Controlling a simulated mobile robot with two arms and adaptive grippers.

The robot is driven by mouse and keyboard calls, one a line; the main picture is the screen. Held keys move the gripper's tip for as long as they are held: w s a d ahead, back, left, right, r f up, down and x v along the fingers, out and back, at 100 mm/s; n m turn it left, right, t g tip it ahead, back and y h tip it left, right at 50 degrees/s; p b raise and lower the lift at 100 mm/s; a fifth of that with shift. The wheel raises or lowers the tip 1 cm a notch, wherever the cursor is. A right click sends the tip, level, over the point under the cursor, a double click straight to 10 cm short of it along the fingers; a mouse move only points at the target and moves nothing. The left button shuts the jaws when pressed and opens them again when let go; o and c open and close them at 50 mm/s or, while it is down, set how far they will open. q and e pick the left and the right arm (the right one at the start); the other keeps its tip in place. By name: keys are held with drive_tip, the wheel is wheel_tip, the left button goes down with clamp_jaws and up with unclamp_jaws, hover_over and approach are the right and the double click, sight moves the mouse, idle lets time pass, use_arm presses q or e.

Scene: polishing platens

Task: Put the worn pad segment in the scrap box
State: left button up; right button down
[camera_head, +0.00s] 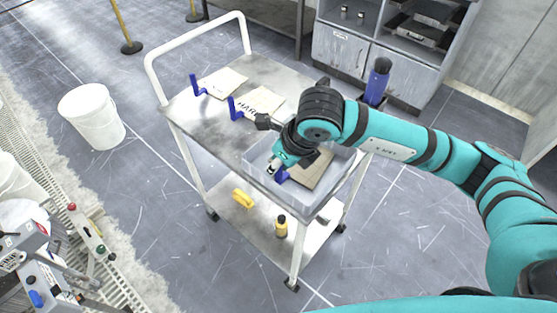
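A tan pad piece (312,170) lies in a shallow grey open box (336,186) at the near end of the cart top, partly hidden by my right arm. A blue tab (282,177) shows at its left side. Two cream pad pieces lie farther back on the cart: one (222,82) is at the back, and one with lettering that seems to read HARD (263,102) is nearer. Each has a blue upright tab. I cannot tell which piece is worn. My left gripper is out of view.
The cart (200,118) has a white rail and a lower shelf with a yellow item (243,198) and a yellow bottle (281,226). A white bucket (92,117) stands left on the floor. A grey cabinet (343,52) stands behind.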

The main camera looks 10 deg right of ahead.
drive_tip(key=shift+f, duration=0.1)
drive_tip(key=c, duration=1.6)
unclamp_jaws()
drive_tip(key=shift+o, duration=1.7)
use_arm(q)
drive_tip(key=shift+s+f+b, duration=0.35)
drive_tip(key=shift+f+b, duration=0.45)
use_arm(e)
drive_tip(key=v, duration=1.2)
